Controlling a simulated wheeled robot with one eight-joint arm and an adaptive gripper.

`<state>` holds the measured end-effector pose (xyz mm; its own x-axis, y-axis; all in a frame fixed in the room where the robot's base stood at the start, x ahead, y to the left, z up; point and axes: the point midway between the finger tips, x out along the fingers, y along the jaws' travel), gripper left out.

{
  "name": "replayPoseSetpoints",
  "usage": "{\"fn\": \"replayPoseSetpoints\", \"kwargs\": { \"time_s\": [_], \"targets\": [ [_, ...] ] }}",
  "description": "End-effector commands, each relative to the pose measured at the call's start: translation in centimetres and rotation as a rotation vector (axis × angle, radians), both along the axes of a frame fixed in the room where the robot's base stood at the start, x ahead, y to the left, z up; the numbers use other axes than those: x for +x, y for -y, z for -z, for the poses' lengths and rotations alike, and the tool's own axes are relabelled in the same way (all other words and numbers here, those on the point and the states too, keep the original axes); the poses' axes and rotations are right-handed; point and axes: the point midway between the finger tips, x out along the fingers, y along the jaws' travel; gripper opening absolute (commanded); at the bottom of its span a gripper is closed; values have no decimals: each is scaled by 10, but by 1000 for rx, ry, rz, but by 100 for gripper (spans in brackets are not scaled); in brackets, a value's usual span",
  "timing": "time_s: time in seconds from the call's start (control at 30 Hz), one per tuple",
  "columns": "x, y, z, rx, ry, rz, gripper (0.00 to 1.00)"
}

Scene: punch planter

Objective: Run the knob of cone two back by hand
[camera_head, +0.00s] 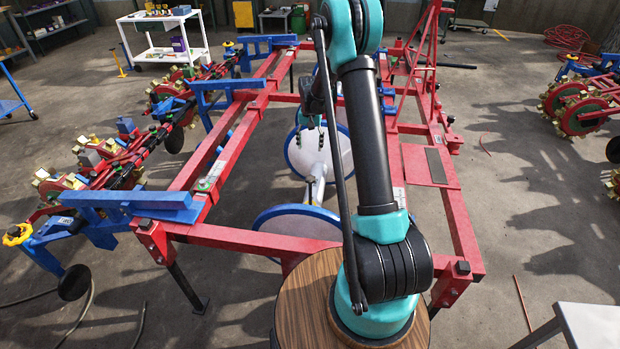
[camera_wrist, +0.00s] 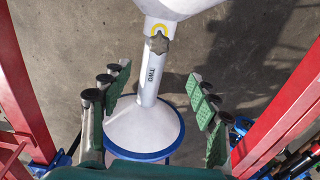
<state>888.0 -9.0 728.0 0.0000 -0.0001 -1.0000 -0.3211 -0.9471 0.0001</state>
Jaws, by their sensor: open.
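In the wrist view a white tube marked TWO (camera_wrist: 149,78) rises from a white cone (camera_wrist: 140,132) with a blue rim. A grey star-shaped knob (camera_wrist: 159,44) sits on the tube's upper part, against a yellow ring mark. My gripper (camera_wrist: 160,97) is open and empty. Its green-padded fingers stand on either side of the tube, apart from it in the picture. The knob shows above and between the fingers, and I see no contact. In the head view blue-rimmed white discs (camera_head: 297,226) hang inside the frame; my arm hides part of them.
Red frame beams (camera_head: 222,237) surround the cones, and red beams (camera_wrist: 290,110) flank both sides of the wrist view. Blue brackets and planter units (camera_head: 105,165) line the left. A white cart (camera_head: 168,52) stands behind.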

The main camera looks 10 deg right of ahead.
Motion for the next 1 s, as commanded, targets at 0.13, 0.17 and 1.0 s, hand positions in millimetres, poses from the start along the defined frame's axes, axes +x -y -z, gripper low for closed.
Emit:
{"fn": "replayPoseSetpoints", "kwargs": {
  "time_s": [0.13,0.17,1.0],
  "targets": [
    [-1,0,5,0,0,96,61],
    [-1,0,6,0,0,105,61],
    [0,0,148,0,0,110,61]
  ]
}}
